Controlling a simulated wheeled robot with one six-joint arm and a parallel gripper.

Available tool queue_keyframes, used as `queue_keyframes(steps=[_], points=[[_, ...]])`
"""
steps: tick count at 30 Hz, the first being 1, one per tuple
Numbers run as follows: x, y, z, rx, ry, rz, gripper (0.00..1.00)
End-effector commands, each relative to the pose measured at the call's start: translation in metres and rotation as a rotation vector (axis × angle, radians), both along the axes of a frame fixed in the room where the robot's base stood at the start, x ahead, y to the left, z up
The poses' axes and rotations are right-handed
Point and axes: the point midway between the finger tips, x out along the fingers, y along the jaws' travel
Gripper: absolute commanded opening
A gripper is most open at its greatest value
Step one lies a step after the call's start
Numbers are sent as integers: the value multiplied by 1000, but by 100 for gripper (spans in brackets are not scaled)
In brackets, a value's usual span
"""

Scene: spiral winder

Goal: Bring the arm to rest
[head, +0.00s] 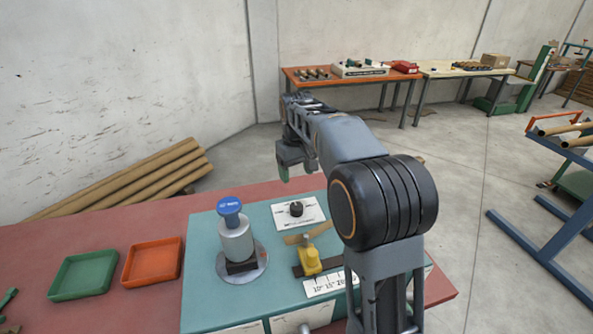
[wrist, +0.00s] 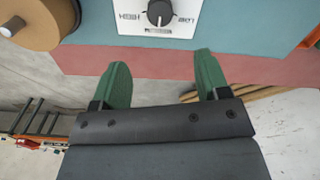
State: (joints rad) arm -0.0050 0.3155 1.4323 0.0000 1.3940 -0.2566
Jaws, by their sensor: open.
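My gripper (head: 284,172) hangs above the far edge of the red table, just beyond the teal machine box (head: 205,290). In the wrist view its two green fingers (wrist: 162,82) stand apart with nothing between them. My arm reaches forward over the right part of the box, bent at a large dark joint. A black knob on a white plate (head: 312,213) sits on the box top, nearer to me than the gripper. The same plate shows at the top of the wrist view (wrist: 185,27), apart from the fingertips.
A grey cylinder with a blue cap (head: 237,240) and a yellow clamp (head: 309,262) stand on the box. Green (head: 83,276) and orange (head: 152,262) trays lie left on the red table (head: 130,218). Cardboard tubes (head: 140,180) lie behind. A blue rack (head: 530,245) stands right.

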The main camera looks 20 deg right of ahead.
Motion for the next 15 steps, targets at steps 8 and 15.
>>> queue_keyframes(steps=[8,15], points=[[1,0,0,1,-6,-11,69],[-23,0,-37,1,-35,-111,69]])
